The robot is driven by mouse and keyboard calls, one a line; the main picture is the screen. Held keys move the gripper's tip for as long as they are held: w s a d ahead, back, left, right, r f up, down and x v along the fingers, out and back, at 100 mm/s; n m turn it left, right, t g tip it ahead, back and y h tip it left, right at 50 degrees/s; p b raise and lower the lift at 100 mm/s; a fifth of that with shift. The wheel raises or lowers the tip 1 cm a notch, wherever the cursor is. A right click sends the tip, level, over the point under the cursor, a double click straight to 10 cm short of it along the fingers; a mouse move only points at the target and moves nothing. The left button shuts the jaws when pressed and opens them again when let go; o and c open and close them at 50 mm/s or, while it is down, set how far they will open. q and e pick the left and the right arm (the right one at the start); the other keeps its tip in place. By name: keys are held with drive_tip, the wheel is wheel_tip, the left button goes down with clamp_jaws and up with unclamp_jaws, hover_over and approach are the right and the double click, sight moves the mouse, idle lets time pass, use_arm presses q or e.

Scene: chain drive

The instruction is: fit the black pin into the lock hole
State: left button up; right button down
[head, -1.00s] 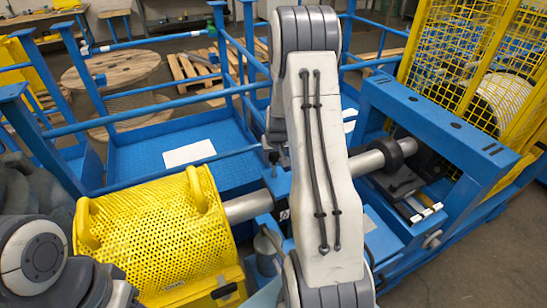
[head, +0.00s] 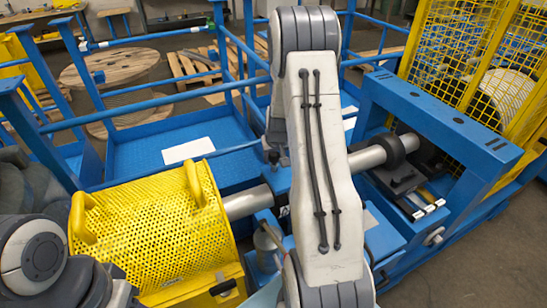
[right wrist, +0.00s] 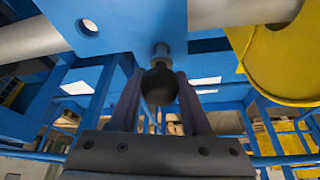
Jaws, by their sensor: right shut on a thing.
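My right gripper (right wrist: 158,100) is shut on the round black knob of the pin (right wrist: 159,86). A short metallic shank rises from the knob toward a blue plate (right wrist: 125,20). I cannot tell whether its tip is inside the plate or only in front of it. A round hole (right wrist: 90,27) in that plate is open and empty, to the left of the pin. In the head view the right gripper (head: 272,152) is small and partly hidden behind my right forearm, above the blue machine beside the grey shaft. My left gripper is out of view.
The yellow perforated drum guard (head: 150,225) stands at the left, with a grey shaft (head: 247,202) running right from it. A blue frame (head: 440,112) and a yellow mesh cage (head: 455,50) stand at the right. Blue railings surround a platform (head: 135,150) behind.

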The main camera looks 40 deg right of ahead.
drive_tip(key=shift+f+b, duration=1.05)
drive_tip(key=shift+f, duration=0.15)
drive_tip(key=shift+c, duration=1.4)
unclamp_jaws()
drive_tip(key=shift+r, duration=0.1)
drive_tip(key=b+v, duration=0.1)
drive_tip(key=v, duration=0.9)
drive_tip(key=shift+r, duration=0.2)
